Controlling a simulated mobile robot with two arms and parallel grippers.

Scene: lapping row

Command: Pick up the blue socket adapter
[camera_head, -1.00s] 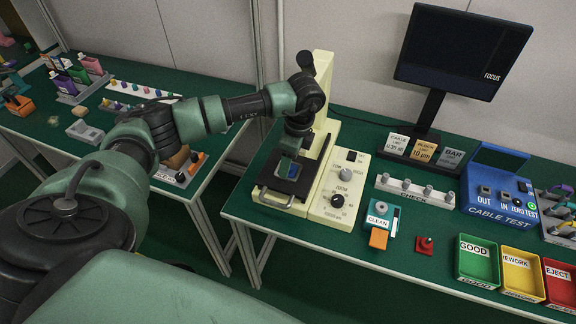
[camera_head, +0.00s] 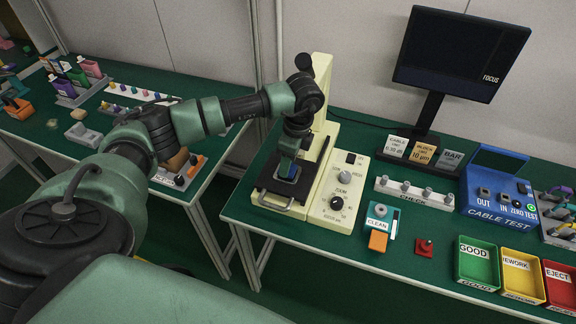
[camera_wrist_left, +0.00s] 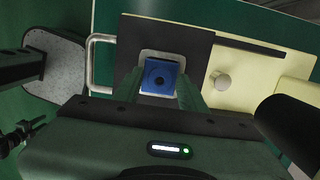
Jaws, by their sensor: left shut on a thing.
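The blue socket adapter (camera_wrist_left: 159,77) is a small square block with a dark round hole in its top face. It sits in a light square holder on the dark stage (camera_head: 269,183) of the cream inspection machine. My left gripper (camera_head: 288,172) points down over the stage, and in the left wrist view its two fingers (camera_wrist_left: 161,88) stand on either side of the adapter, shut on it. In the head view only a little blue shows below the fingers. My right gripper is not in view.
The machine's cream control panel (camera_head: 339,190) with knobs stands just right of the stage, and its cream column (camera_head: 322,95) rises behind. A metal handle (camera_head: 273,203) sticks out in front. A CLEAN unit (camera_head: 380,222), a CHECK rack (camera_head: 414,193) and coloured bins (camera_head: 478,262) lie further right.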

